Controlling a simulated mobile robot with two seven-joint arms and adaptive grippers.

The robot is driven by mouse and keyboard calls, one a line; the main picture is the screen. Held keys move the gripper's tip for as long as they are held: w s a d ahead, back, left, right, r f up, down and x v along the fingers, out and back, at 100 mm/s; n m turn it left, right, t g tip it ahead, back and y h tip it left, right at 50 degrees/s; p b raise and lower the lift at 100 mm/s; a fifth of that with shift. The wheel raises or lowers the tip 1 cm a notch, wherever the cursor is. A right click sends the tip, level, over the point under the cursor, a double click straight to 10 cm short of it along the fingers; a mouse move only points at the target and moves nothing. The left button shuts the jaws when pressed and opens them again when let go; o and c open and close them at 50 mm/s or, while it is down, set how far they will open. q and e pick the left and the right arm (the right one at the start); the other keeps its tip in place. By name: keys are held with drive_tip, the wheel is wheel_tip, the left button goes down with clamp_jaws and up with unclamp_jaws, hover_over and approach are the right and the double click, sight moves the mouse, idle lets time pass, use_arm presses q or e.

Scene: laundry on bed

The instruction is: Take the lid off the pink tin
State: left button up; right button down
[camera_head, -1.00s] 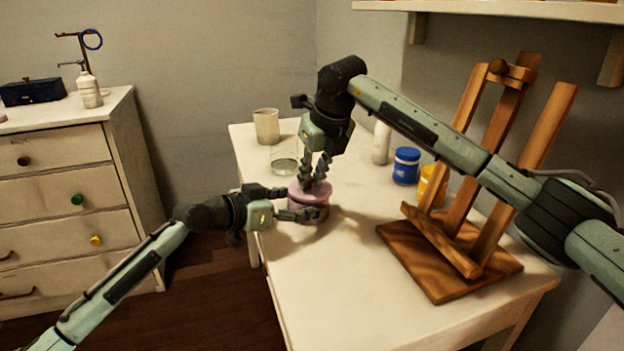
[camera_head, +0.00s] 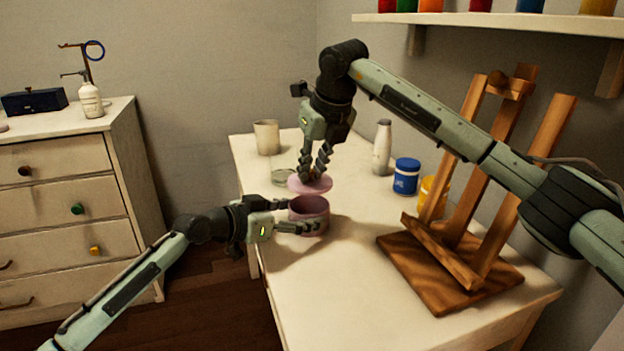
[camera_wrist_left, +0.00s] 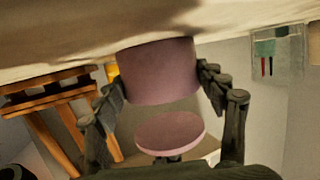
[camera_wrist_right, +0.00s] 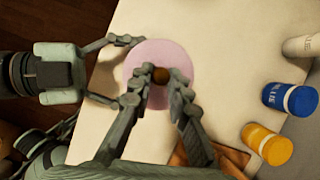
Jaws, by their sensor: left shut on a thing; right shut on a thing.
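The pink tin (camera_head: 309,222) stands open on the white table, and its dark inside shows in the head view. My left gripper (camera_head: 300,214) is shut around the tin's sides; the left wrist view shows a finger on each side of the tin (camera_wrist_left: 160,72). The round pink lid (camera_head: 311,186) is clear above the tin, and a gap shows between them. My right gripper (camera_head: 315,176) is shut on the lid's brown knob (camera_wrist_right: 160,75) from above. In the right wrist view the lid (camera_wrist_right: 182,62) hides the tin below.
A wooden easel (camera_head: 450,277) stands on the table to the right. A blue jar (camera_head: 406,178), a yellow jar (camera_head: 428,190) and a white bottle (camera_head: 382,148) stand behind. A beige cup (camera_head: 266,137) and a glass (camera_head: 283,176) are at the back left. The front table is clear.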

use_arm(q)
drive_tip(key=o, duration=1.8)
drive_tip(key=shift+c, duration=0.2)
